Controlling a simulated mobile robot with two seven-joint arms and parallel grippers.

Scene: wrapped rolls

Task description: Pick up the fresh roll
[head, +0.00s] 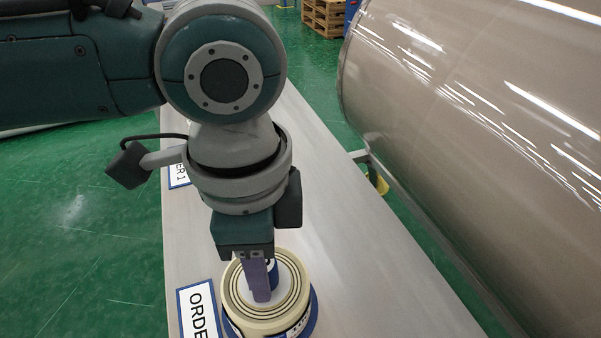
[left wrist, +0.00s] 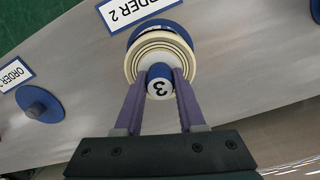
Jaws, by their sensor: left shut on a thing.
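A cream roll with concentric rings (head: 238,308) sits on a blue round base (head: 313,312) on the grey table, beside a label reading "ORDER". It also shows in the left wrist view (left wrist: 134,62), next to the "ORDER 2" label. A blue core with a white top marked 3 (left wrist: 160,87) stands at the roll's middle. My left gripper (head: 262,297) points down into the roll's middle. In the left wrist view its purple fingers (left wrist: 162,75) are shut on the blue core, one on each side. My right gripper is in neither view.
An empty blue stand with a peg (left wrist: 40,104) is by the other order label (left wrist: 15,75). A large shiny wrapped roll (head: 480,110) lies right of the table (head: 375,270). Wooden pallets (head: 324,15) stand far back. The table right of the cream roll is clear.

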